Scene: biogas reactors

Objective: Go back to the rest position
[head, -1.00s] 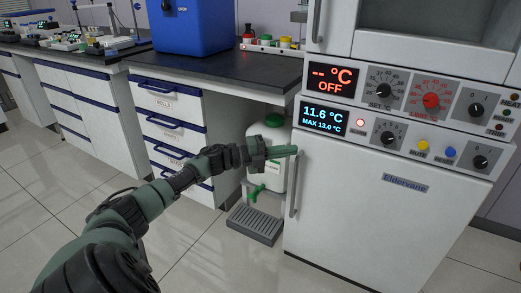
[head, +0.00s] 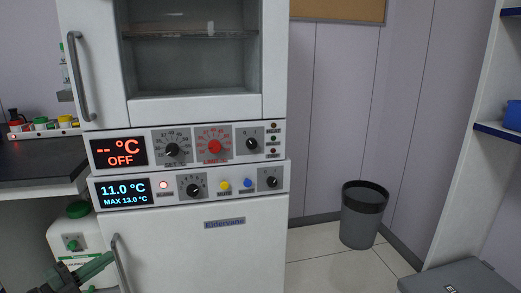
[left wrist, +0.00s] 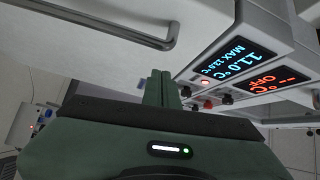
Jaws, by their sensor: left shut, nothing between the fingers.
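My left gripper (head: 104,260) shows at the lower left of the head view, its green fingers shut and empty. It is in front of the lower cabinet door (head: 210,250), close to that door's vertical handle (head: 121,264). I cannot tell whether it touches the handle. In the left wrist view the fingers (left wrist: 161,90) are together, with the door handle (left wrist: 110,28) above them in the picture. The lower door looks closed. My right gripper is not in view.
The cabinet's blue display (head: 124,192) reads 11.0 °C; the red display (head: 119,152) says OFF. A white canister (head: 75,235) stands under the bench (head: 40,163) at left. A dark bin (head: 363,215) stands by the wall at right. Floor between cabinet and bin is clear.

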